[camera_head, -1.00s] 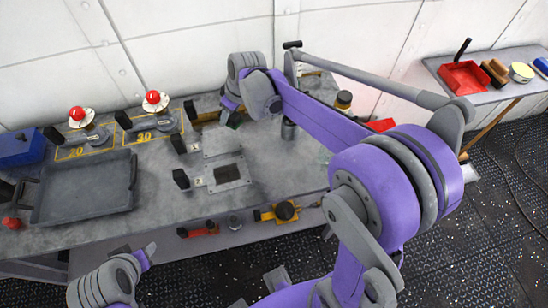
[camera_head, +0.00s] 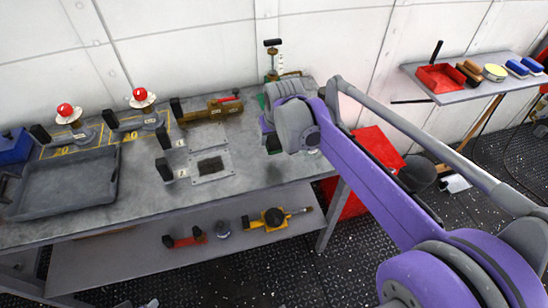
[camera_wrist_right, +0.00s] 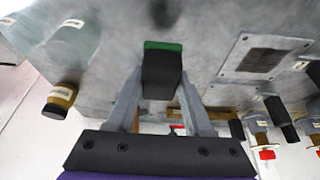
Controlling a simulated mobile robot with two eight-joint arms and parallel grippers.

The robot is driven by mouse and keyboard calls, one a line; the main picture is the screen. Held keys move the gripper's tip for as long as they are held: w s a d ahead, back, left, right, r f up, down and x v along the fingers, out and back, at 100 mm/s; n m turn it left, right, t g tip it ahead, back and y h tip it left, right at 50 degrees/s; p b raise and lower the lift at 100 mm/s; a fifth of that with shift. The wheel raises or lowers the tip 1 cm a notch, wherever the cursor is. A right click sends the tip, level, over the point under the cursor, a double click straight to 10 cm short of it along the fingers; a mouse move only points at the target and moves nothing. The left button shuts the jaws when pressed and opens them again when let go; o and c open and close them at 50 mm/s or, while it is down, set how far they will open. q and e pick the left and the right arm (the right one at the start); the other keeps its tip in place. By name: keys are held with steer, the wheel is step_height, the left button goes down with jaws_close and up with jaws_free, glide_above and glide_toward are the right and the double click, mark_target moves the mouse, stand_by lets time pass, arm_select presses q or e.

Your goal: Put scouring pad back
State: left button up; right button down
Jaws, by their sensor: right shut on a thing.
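The scouring pad (camera_head: 272,144) is a small dark block with a green layer. My right gripper (camera_head: 267,131) is shut on it above the back right part of the grey workbench (camera_head: 245,178). In the right wrist view the pad (camera_wrist_right: 162,75) sits between the two grey fingers (camera_wrist_right: 162,92), its green edge at the far end. In that view I cannot tell whether the pad touches the bench. The head view shows the gripper partly hidden by my own wrist. Only a sliver at the bottom edge may belong to my left gripper.
The bench holds a grey tray (camera_head: 68,186), two red-knobbed fixtures (camera_head: 66,118), a brass tool (camera_head: 210,111) and a flat plate with a dark square (camera_head: 209,168). A yellow tool (camera_head: 272,217) lies on the lower shelf. The right wall shelf (camera_head: 470,93) holds a red dustpan (camera_head: 441,78) and brushes.

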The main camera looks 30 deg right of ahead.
mark_target(273, 160)
step_height(273, 160, down, 2)
steer(key=shift+w+f, duration=0.1)
steer(key=shift+f, duration=1.9)
steer(key=shift+b, duration=0.3)
steer(key=shift+f, duration=0.15)
steer(key=shift+c, duration=1.5)
jaws_free()
